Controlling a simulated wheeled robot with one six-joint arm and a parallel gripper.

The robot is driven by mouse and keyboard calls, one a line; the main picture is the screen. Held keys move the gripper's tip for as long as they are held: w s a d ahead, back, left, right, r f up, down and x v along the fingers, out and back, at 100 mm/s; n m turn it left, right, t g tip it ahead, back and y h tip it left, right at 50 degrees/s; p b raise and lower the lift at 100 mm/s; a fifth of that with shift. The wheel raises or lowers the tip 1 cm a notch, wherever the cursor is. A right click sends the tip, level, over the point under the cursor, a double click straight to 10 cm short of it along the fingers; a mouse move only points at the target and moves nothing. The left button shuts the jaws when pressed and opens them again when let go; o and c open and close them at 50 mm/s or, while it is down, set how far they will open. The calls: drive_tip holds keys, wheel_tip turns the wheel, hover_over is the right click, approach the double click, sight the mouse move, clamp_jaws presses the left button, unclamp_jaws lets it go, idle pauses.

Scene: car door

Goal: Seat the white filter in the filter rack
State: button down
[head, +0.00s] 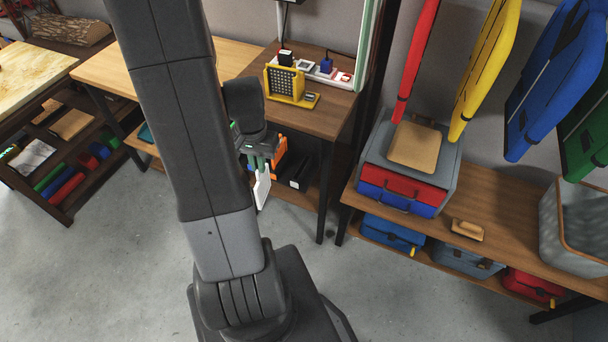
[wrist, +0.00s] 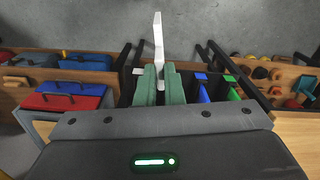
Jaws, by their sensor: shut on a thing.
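The white filter (head: 262,187) is a thin white plate that hangs below my gripper (head: 259,161) in the head view. In the wrist view the white filter (wrist: 158,38) stands out edge-on from between the green fingers of my gripper (wrist: 160,72), which are shut on it. It is held in the air in front of the brown table, near its lower shelf. I cannot tell for certain which thing is the filter rack. A yellow frame with a dark grid (head: 285,84) stands on the table above and behind my gripper.
An orange thing (head: 280,150) and a black-and-white box (head: 301,172) are on the lower shelf, close behind the filter. A power strip (head: 325,71) lies at the table's back. A toolbox bench (head: 500,210) stands right. The grey floor (head: 110,265) is clear.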

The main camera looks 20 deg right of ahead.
drive_tip(key=s+d+r+m, duration=0.1)
drive_tip(key=s+m, duration=0.1)
drive_tip(key=s, duration=0.2)
drive_tip(key=w+d+p, duration=0.4)
drive_tip(key=w+d, duration=0.7)
drive_tip(key=d, duration=0.3)
wheel_tip(320, 180, down, 6)
drive_tip(key=b, duration=0.4)
drive_tip(key=shift+f+b, duration=0.25)
drive_tip(key=shift+b, duration=0.15)
drive_tip(key=shift+f, duration=0.15)
drive_tip(key=c, duration=2)
unclamp_jaws()
drive_tip(key=shift+f, duration=0.1)
drive_tip(key=o, duration=0.5)
drive_tip(key=shift+c, duration=0.2)
